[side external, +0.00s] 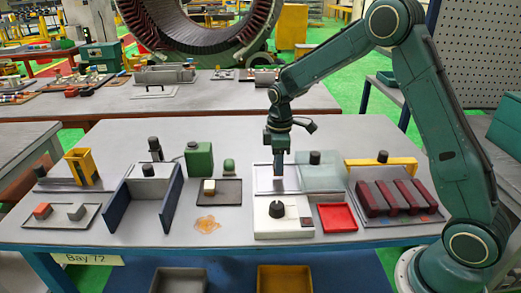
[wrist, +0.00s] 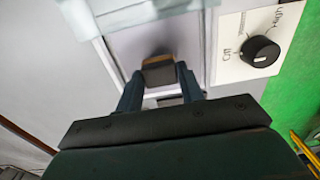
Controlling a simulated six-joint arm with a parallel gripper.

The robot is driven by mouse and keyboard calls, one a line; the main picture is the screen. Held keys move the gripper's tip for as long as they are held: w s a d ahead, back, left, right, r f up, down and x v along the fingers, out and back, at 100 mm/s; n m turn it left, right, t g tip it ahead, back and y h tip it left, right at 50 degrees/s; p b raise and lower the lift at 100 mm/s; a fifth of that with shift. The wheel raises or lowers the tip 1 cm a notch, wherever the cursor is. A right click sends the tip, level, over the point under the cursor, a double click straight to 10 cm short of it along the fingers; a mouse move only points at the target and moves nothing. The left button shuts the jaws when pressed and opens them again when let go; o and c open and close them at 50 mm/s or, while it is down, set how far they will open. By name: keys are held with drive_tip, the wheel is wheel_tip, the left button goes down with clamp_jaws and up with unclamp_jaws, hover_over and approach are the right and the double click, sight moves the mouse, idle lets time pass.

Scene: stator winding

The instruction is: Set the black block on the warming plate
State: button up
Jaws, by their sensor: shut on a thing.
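The black block (wrist: 159,75) shows in the wrist view with a brownish-orange band along its far edge. My gripper (wrist: 160,69) is shut on it, one finger on each side. In the side view my gripper (side external: 279,172) points down over the pale warming plate (side external: 262,182), and the block is hard to make out between the fingers. The plate (wrist: 117,42) also lies under the block in the wrist view. A dark blur, perhaps a shadow, lies just beyond the block. I cannot tell whether the block touches the plate.
A white control box (side external: 292,228) with a black dial stands in front of the plate. A clear cover (side external: 325,178) is close on its right. A red tray (side external: 337,217) and dark red bars (side external: 390,198) lie farther right. A green canister (side external: 199,160) stands to the left.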

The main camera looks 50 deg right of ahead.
drive_tip(key=shift+f, duration=0.8)
idle(1.1)
drive_tip(key=o, duration=1.3)
drive_tip(key=shift+r, duration=0.2)
drive_tip(key=shift+r, duration=3.35)
drive_tip(key=shift+r, duration=0.1)
